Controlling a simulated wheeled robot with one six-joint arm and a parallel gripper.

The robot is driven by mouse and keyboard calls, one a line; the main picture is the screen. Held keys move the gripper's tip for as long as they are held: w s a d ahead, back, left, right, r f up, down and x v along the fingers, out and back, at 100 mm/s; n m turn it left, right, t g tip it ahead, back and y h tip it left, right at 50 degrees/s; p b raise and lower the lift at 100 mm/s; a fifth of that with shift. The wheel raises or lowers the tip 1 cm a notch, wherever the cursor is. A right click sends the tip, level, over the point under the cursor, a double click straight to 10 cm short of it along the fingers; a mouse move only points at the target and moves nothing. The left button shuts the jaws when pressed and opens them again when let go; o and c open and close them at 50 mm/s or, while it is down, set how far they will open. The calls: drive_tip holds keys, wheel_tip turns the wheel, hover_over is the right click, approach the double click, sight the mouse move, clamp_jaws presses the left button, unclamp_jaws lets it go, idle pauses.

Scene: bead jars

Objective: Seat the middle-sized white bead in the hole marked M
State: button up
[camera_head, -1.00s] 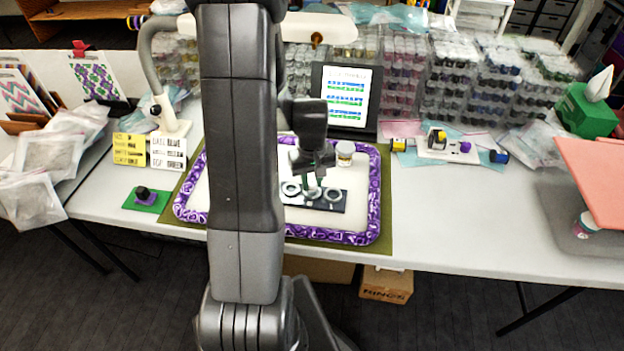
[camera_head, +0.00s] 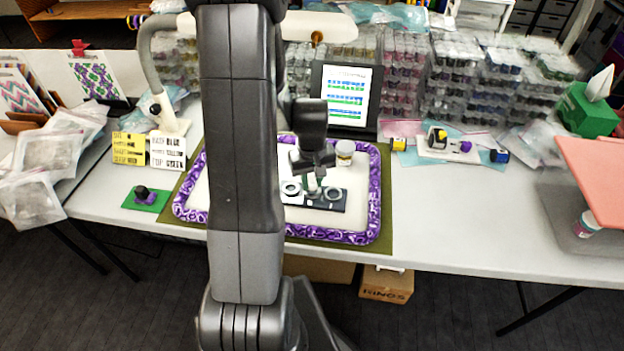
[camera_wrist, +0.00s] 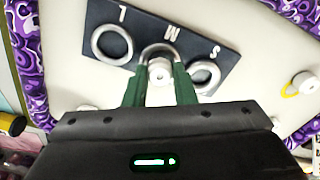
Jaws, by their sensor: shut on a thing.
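My gripper (camera_wrist: 158,82) has green fingers, shut on a white bead (camera_wrist: 160,70) with a small hole in its top. The fingertips and bead are at the metal ring around the hole marked M (camera_wrist: 160,50), the middle one on the dark board (camera_wrist: 142,27). I cannot tell whether the bead is inside the hole or just above it. The rings at L (camera_wrist: 111,43) and S (camera_wrist: 205,76) look empty. In the head view my gripper (camera_head: 313,184) is over the middle of the board (camera_head: 338,206); the bead is not clear there.
The board lies on a white tray with a purple patterned rim (camera_head: 374,190). A small jar (camera_head: 345,150) stands behind the board. A white piece with a yellow edge (camera_wrist: 304,83) is at the right of the wrist view. A tablet (camera_head: 347,97) stands behind the tray.

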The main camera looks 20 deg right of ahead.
drive_tip(key=shift+f+b, duration=0.5)
drive_tip(key=shift+f, duration=0.15)
idle(0.5)
drive_tip(key=o, duration=1)
drive_tip(key=shift+r, duration=0.1)
wheel_tip(320, 180, up, 14)
drive_tip(key=shift+f+p, duration=0.15)
drive_tip(key=shift+p, duration=0.15)
wheel_tip(320, 180, down, 14)
drive_tip(key=shift+r, duration=0.2)
